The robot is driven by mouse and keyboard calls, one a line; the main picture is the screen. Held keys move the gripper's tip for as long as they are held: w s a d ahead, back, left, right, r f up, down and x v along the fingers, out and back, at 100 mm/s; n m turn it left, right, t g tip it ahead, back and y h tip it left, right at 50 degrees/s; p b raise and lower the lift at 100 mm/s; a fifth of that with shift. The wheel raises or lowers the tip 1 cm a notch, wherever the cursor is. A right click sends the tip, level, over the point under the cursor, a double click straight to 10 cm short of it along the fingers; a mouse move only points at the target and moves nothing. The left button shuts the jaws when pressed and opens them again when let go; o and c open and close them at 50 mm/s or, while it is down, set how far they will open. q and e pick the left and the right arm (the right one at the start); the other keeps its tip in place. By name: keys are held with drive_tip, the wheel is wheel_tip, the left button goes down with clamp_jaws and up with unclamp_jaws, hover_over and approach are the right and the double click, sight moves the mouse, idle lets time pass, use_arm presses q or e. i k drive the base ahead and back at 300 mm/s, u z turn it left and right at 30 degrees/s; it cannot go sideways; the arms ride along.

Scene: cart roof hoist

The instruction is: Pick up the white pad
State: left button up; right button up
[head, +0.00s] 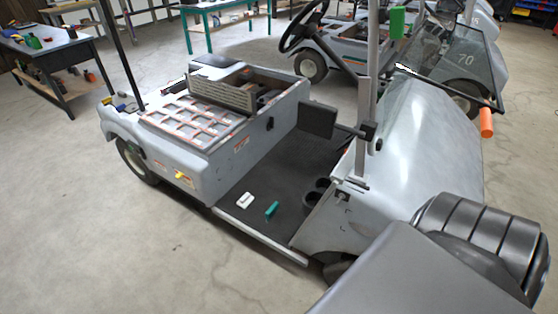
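The white pad (245,200) is a small, pale, roughly rectangular piece. It lies on the dark floor (257,181) of the grey cart, near the low side sill. A narrow teal-green block (271,209) lies just right of it, apart from it. Nothing covers the pad. Neither of my grippers is in view.
A grey post (368,90) rises between. The sill (262,237) edges the near side. Open concrete lies in front. A workbench (52,46) stands back left.

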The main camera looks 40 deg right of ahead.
sight(246, 198)
drive_tip(key=z, duration=0.95)
